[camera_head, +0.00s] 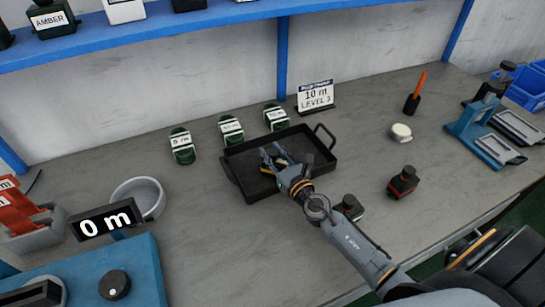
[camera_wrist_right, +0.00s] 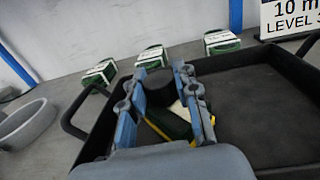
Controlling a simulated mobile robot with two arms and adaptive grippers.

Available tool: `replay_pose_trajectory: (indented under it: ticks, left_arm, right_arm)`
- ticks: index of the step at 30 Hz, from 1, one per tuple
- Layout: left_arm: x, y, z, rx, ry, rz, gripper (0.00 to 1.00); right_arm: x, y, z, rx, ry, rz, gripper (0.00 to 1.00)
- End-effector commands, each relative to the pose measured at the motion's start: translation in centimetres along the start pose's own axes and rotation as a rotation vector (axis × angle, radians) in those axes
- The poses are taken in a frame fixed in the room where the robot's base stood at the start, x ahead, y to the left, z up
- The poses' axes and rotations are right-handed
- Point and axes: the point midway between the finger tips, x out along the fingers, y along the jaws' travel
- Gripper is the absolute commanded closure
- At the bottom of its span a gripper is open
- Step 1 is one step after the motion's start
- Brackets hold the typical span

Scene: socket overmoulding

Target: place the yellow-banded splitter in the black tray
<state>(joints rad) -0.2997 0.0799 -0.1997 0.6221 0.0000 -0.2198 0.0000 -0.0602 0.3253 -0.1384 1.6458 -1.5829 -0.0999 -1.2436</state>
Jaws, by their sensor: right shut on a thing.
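The black tray (camera_head: 318,152) lies on the bench in the middle of the head view, its handles at its ends. In the right wrist view the tray (camera_wrist_right: 262,92) fills the right side, its floor bare there. My right gripper (camera_head: 270,154) reaches over the tray's middle-left part. It is shut on the yellow-banded splitter (camera_head: 284,159), a dark piece with a yellow band, mostly hidden by the fingers. In the right wrist view the splitter (camera_wrist_right: 172,124) sits between the blue fingers, within the tray's outline. I cannot tell whether it touches the tray floor. My left gripper is out of view.
Three green-and-white labelled pieces (camera_head: 231,130) stand behind the tray, with a "10 m LEVEL 3" sign (camera_head: 316,96). A grey bowl (camera_head: 148,196) and "0 m" display (camera_head: 106,221) are at left.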

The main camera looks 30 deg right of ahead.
Motion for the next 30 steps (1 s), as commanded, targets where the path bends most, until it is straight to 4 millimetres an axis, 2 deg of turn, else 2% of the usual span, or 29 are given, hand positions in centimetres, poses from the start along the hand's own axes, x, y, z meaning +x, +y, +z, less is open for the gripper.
replay_pose_trajectory:
  ticks: [7,8,10,11,22,26,30]
  left_arm:
    - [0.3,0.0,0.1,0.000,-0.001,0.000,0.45]
    - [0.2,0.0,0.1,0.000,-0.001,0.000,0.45]
    - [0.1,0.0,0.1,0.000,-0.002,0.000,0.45]
    - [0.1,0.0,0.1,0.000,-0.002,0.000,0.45]
    - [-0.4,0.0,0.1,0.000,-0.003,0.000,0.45]
    - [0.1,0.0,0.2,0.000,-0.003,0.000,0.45]
    - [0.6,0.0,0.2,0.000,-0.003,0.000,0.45]
  right_arm:
    - [0.0,0.0,-0.3,-0.001,0.000,0.000,1.00]
    - [0.0,0.0,-0.2,-0.001,0.000,0.000,0.64]
    - [0.0,0.0,-0.1,-0.001,0.001,0.000,0.50]
    - [0.0,0.0,-0.1,-0.001,0.001,0.000,0.47]
    - [0.0,0.0,0.4,0.000,0.000,0.000,0.47]
    - [-2.0,0.0,-0.1,-0.002,0.004,0.001,0.47]
    - [-5.0,0.0,-0.3,-0.002,0.004,0.001,0.47]
